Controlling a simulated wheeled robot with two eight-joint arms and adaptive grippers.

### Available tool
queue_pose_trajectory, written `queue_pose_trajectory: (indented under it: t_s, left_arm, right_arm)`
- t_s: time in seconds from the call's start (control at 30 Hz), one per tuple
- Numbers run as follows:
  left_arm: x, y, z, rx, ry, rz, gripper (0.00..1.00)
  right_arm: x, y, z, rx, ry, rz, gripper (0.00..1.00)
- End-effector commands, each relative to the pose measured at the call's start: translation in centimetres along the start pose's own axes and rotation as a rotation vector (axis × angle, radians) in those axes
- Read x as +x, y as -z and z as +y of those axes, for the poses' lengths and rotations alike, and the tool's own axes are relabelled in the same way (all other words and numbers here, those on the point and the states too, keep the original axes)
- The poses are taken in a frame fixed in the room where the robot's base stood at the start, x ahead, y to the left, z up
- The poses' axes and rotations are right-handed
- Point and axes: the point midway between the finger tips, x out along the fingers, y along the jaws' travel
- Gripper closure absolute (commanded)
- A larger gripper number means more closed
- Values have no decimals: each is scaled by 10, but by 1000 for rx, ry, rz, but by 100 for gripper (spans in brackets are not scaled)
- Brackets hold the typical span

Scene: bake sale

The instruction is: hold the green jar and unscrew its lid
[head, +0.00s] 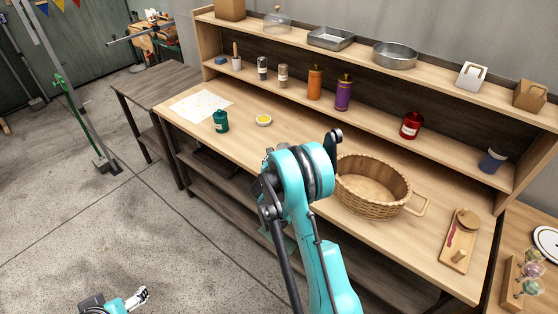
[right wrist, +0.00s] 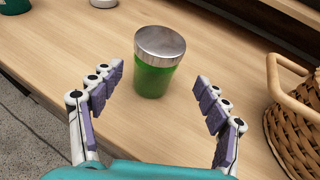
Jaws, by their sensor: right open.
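The green jar (right wrist: 153,80) stands upright on the wooden table in the right wrist view. Its silver metal lid (right wrist: 160,43) is on top. My right gripper (right wrist: 160,95) is open, with its purple-padded fingers spread on either side in front of the jar, apart from it and empty. In the head view my right arm hides the jar and the right gripper's fingers. My left gripper (head: 138,298) is low at the bottom left of the head view, over the floor and away from the table; its fingers are too small to judge.
A wicker basket (head: 372,204) stands right of my right arm; its handle (right wrist: 292,88) is near the right fingers. A dark green canister (head: 221,121), a yellow-and-white round item (head: 263,120) and a paper sheet (head: 201,105) lie left. A shelf (head: 375,117) with bottles runs along the back.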

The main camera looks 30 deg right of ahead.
Motion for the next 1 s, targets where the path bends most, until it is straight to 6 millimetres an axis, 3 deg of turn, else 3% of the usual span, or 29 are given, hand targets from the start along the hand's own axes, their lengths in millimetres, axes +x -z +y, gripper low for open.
queue_pose_trajectory:
  t_s: [0.4, 0.67, 0.77, 0.9, 0.97, 1.0]
  left_arm:
    - [17, -12, 0, 3, 0, -1, 26]
    - [17, -12, 0, 3, 0, -2, 26]
    - [17, -12, 0, 3, 0, -2, 26]
    - [17, -12, 0, 3, 0, -2, 26]
    - [17, -12, 0, 3, 0, -2, 26]
    - [17, -12, 0, 3, 0, -2, 26]
  right_arm:
    - [56, -1, 7, 1, 0, -1, 25]
    - [59, -3, 7, -1, -1, -1, 25]
    - [59, -3, 7, 0, 0, -1, 46]
    - [59, -3, 7, 0, 0, -1, 82]
    - [59, -3, 7, 0, 0, -1, 82]
    - [59, -3, 7, 0, 0, -1, 87]
